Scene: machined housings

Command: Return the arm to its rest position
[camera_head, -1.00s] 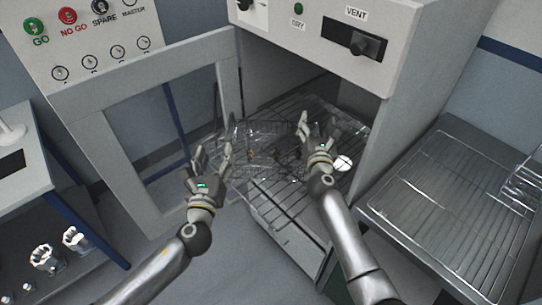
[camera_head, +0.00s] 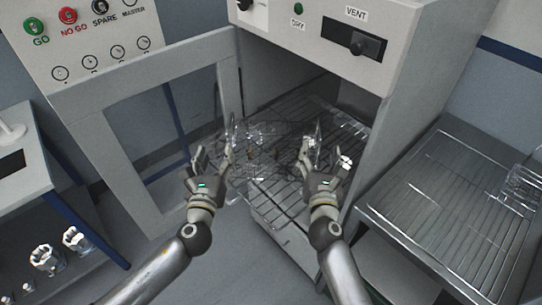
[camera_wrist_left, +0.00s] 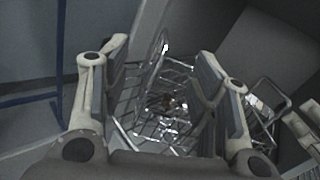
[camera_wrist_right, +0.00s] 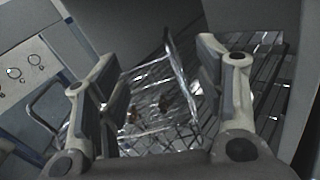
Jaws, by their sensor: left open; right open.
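My left gripper (camera_head: 211,165) is open and empty in the head view, in front of the open oven doorway. My right gripper (camera_head: 324,163) is also open and empty, to its right. A wire basket (camera_head: 262,158) sits on the oven's rack between and beyond the two grippers. In the left wrist view the basket (camera_wrist_left: 160,100) shows between the open fingers. In the right wrist view the basket (camera_wrist_right: 158,110) also shows between the fingers, with small brownish things inside that I cannot make out. I cannot tell whether any finger touches the basket.
The oven (camera_head: 330,50) has its door (camera_head: 100,150) swung open to the left. A wire shelf (camera_head: 440,215) with another basket (camera_head: 522,185) stands at the right. Metal housings (camera_head: 75,240) lie on a lower shelf at the left. Floor is clear below the door.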

